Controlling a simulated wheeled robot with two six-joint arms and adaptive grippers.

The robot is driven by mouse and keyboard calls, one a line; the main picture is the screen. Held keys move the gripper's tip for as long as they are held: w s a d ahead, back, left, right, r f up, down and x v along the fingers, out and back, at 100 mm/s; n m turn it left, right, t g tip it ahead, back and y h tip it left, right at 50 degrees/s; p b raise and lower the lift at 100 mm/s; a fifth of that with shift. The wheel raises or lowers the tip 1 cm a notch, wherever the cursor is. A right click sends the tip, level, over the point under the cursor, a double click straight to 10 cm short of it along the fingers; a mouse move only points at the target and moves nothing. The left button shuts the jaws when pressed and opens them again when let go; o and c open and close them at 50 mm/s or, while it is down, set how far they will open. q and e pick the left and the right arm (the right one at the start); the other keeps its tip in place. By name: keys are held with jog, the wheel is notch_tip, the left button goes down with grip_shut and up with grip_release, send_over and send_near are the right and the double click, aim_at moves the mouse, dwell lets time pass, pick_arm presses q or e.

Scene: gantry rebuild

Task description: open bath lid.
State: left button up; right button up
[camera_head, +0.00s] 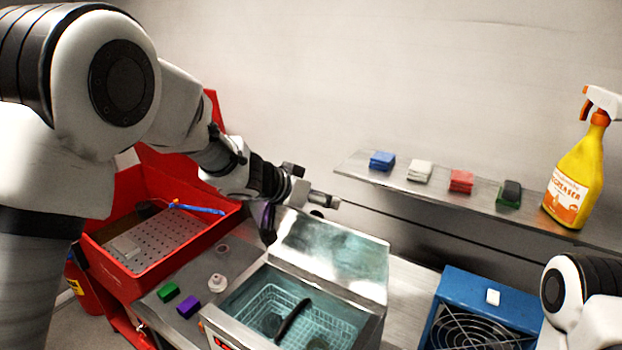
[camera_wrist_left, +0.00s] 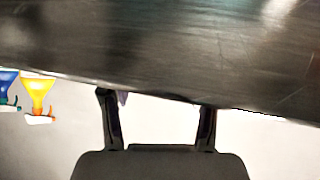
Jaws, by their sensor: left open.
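The bath (camera_head: 372,330) is a metal tank at the bottom middle of the head view. Its metal lid (camera_head: 335,255) stands raised at the back, so the tank is open. A wire basket (camera_head: 262,300) with a black handle (camera_head: 292,322) sits inside. My left gripper (camera_head: 296,208) is at the lid's upper left edge, its fingers apart. In the left wrist view a broad metal surface, apparently the lid (camera_wrist_left: 190,55), crosses the top, close to the open fingertips (camera_wrist_left: 156,101). I cannot tell whether they touch. Of my right arm only a white link shows; its gripper is out of view.
A red bin (camera_head: 160,255) stands open at left. Green (camera_head: 168,291) and purple (camera_head: 188,306) blocks lie left of the bath. A blue fan box (camera_head: 485,290) stands right. A shelf (camera_head: 450,193) behind holds folded cloths and a yellow spray bottle (camera_head: 577,175).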

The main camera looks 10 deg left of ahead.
pick_arm(q)
notch_tip(320, 180, up, 6)
jog(key=s+a, duration=0.1)
jog(key=shift+s+a, duration=0.3)
jog(key=shift+s, duration=0.05)
pick_arm(e)
jog(key=shift+s+r, duration=0.1)
jog(key=shift+s, duration=0.15)
pick_arm(q)
jog(key=shift+w, duration=0.15)
pick_arm(e)
jog(key=shift+w, duration=0.1)
pick_arm(q)
jog(key=v, duration=1.2)
